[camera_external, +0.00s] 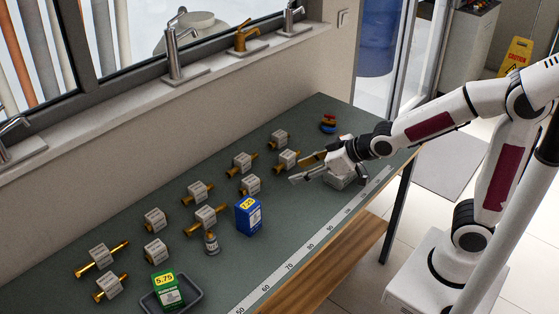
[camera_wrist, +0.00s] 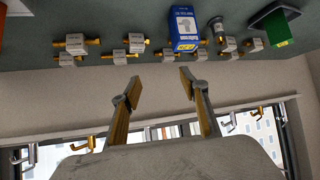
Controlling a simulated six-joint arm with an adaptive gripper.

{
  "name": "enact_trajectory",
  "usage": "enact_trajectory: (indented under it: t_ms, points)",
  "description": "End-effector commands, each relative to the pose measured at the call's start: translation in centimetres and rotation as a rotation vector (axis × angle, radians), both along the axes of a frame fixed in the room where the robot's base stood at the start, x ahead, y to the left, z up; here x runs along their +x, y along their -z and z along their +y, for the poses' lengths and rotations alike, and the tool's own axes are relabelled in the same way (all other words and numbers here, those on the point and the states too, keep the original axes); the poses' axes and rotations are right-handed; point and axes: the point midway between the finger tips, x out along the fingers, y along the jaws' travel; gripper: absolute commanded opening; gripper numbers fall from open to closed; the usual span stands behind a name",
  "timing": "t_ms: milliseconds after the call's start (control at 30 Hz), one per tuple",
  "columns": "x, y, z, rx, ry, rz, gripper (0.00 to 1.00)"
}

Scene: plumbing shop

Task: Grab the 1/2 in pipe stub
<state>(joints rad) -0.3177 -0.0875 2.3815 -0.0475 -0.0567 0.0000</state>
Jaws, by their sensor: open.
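Several brass pipe pieces stand in two rows on the green bench, each carrying a pale labelled block, such as one at the front left (camera_external: 101,257) and one in the back row (camera_external: 242,162). The labels are too small to read, so I cannot tell which is the 1/2 in pipe stub. In the wrist view the pieces line up along the top, for example one at the left (camera_wrist: 75,43). My gripper (camera_external: 304,168) is open and empty over the right part of the bench, close to the far-right pieces. Its two fingers (camera_wrist: 159,78) are spread apart in the wrist view.
A green box (camera_external: 167,291) stands in a dark tray (camera_external: 192,299) at front left. Small coloured items (camera_external: 328,124) lie at the back. A measuring strip (camera_external: 302,251) runs along the front edge.

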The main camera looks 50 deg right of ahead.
Motion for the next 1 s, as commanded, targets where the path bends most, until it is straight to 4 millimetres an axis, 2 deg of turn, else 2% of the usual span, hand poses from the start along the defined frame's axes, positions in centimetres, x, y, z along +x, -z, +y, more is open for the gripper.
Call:
enact_trajectory:
  t_ms: [200, 433, 800, 1000]
  points:
    - [2.5, 1.6, 4.5, 0.023, -0.073, -0.065, 0.44]
    - [4.2, 3.4, 9.2, 0.056, -0.148, -0.135, 0.44]
    - [5.4, 6.9, 16.4, 0.120, -0.253, -0.230, 0.44]
    - [5.8, 9.5, 19.2, 0.145, -0.280, -0.252, 0.44]
